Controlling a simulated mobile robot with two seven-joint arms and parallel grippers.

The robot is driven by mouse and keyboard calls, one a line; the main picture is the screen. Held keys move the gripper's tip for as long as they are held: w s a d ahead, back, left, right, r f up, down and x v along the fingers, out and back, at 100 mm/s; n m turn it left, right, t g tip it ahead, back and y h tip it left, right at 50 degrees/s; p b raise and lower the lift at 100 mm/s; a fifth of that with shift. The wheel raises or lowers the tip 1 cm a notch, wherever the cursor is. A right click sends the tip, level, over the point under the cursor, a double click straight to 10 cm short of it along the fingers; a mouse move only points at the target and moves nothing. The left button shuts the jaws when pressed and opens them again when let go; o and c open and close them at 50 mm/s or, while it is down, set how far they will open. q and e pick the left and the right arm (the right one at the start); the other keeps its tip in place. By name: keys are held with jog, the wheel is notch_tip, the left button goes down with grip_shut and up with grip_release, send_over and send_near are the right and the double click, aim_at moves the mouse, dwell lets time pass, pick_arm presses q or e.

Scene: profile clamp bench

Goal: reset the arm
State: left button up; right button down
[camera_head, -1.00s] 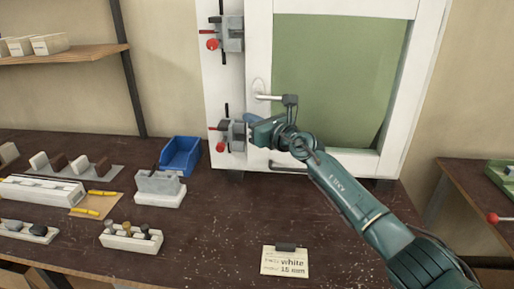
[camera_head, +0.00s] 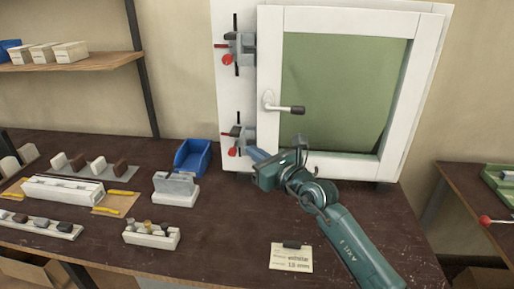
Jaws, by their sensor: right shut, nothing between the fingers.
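My right arm comes in from the lower right. My right gripper (camera_head: 258,156) is shut and empty, just right of and below the lower clamp (camera_head: 241,139). I cannot tell whether it touches the clamp or the frame. The upper clamp (camera_head: 240,50), with a red knob, sits higher on the white upright. The white window frame (camera_head: 270,60) with a green pane (camera_head: 340,90) stands behind my arm, and its handle (camera_head: 284,108) points right. My left gripper is not in view.
A blue bin (camera_head: 193,158), a grey-and-white block holder (camera_head: 176,189) and a small rack (camera_head: 151,236) stand left on the dark bench. A card (camera_head: 291,258) lies at the front. A side table (camera_head: 480,215) stands right. The bench's middle is mostly clear.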

jog(key=s+d+r+m+t+h, duration=0.1)
jog(key=s+d+m+t+h, duration=0.35)
jog(key=m, duration=0.55)
jog(key=s+d+r+m+t+h, duration=0.25)
jog(key=d+m+t, duration=0.25)
jog(key=d+m, duration=0.4)
jog(key=s+d+f+m+g+h, duration=0.7)
jog(key=d+f+m+h, duration=0.5)
jog(key=m, duration=0.5)
jog(key=s+d+f+m+g+y, duration=0.3)
jog(key=s+f+m+g, duration=0.3)
jog(key=s+f, duration=0.4)
jog(key=s+a+f+g+y, duration=0.2)
jog(key=s+g, duration=0.1)
jog(key=s, duration=0.4)
jog(key=s+a+f+g+y, duration=0.2)
jog(key=s+g, duration=0.1)
jog(key=s, duration=0.4)
jog(key=w+a+f+t+y, duration=0.2)
jog(key=w+a+f+t, duration=0.3)
jog(key=f, duration=0.4)
jog(key=shift+f+t+y, duration=0.15)
jog(key=shift+t+y, duration=0.25)
jog(key=shift+t, duration=0.05)
